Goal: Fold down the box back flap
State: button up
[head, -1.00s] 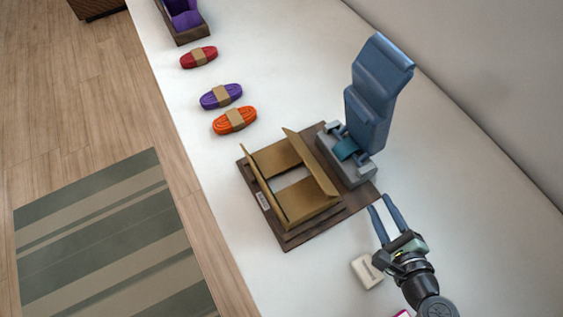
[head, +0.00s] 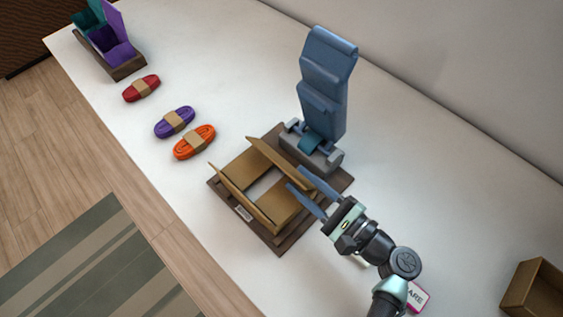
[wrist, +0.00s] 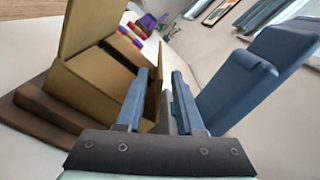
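The open tan box (head: 270,207) sits on a dark wooden board (head: 283,245). Two long flaps stand raised and tilted outward, one at the front left (head: 238,196) and the back flap (head: 280,160) beside the blue press. The two short flaps lie folded inward, with a gap between them. My gripper (head: 293,178) is at the right end of the box, close to the back flap's near end. In the wrist view my fingers (wrist: 160,75) are apart, with the box at left and the press at right. I cannot tell whether a finger touches the flap.
A blue padded press (head: 325,90) on a grey base stands right behind the box. Red (head: 141,88), purple (head: 174,122) and orange (head: 194,142) cord bundles lie at left. A divided tray (head: 125,68) is at the far left, an open box (head: 535,290) at the right.

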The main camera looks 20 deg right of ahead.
aim_at(283, 166)
jog(key=x, duration=0.5)
jog(key=shift+w+a, duration=0.15)
jog(key=shift+w, duration=0.2)
grip_shut()
